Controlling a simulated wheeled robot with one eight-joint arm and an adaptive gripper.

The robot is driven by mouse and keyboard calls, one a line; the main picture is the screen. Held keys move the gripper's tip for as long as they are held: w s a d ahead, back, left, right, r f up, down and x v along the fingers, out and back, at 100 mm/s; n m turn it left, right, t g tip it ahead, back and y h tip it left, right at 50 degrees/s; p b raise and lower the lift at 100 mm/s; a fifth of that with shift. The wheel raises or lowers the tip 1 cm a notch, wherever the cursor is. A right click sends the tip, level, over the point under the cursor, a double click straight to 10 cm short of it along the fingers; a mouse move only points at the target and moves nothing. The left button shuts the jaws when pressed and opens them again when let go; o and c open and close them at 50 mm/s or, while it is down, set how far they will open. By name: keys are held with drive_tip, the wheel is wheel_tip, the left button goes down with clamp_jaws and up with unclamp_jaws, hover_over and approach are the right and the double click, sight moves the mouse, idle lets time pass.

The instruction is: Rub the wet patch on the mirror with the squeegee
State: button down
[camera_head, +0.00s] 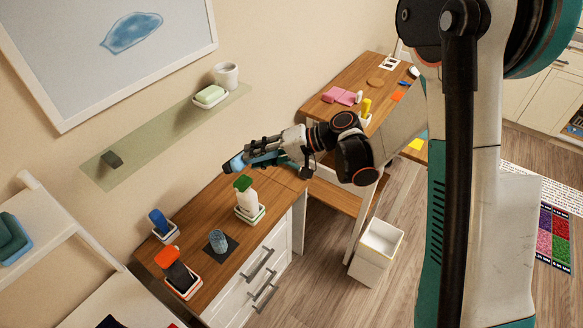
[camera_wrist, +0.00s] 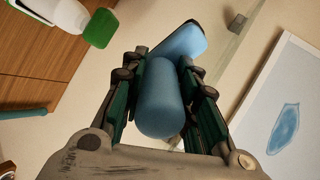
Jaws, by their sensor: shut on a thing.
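The mirror (camera_head: 60,75) hangs on the wall at upper left in the head view, with a white frame. A blue wet patch (camera_head: 131,33) lies on its glass. In the wrist view the mirror (camera_wrist: 306,80) is at the right, with the wet patch (camera_wrist: 284,128) on it. My gripper (camera_head: 250,158) is above the wooden counter, below and right of the mirror and apart from it. It is shut on the squeegee (camera_wrist: 160,105), whose rounded blue handle lies between the fingers. The squeegee's blue head (camera_wrist: 180,42) points away from the wrist.
The counter (camera_head: 205,205) holds a green-capped bottle (camera_head: 246,196) and other bottles on trays. A white bin (camera_head: 378,245) stands on the floor.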

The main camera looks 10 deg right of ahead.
drive_tip(key=a+r+m+t+p, duration=0.3)
drive_tip(key=a+r, duration=0.3)
drive_tip(key=r, duration=0.9)
drive_tip(key=w+a+r+m+t+p, duration=0.1)
drive_tip(key=a+r+t+p, duration=0.5)
drive_tip(key=r, duration=0.9)
drive_tip(key=shift+a+m+y, duration=0.25)
drive_tip(key=shift+m+y, duration=0.15)
drive_tip(key=shift+m, duration=0.5)
drive_tip(key=shift+a+f, duration=0.1)
drive_tip(key=b+x, duration=0.1)
drive_tip(key=x, duration=0.6)
drive_tip(key=c, duration=1.8)
unclamp_jaws()
drive_tip(key=shift+c, duration=0.2)
clamp_jaws()
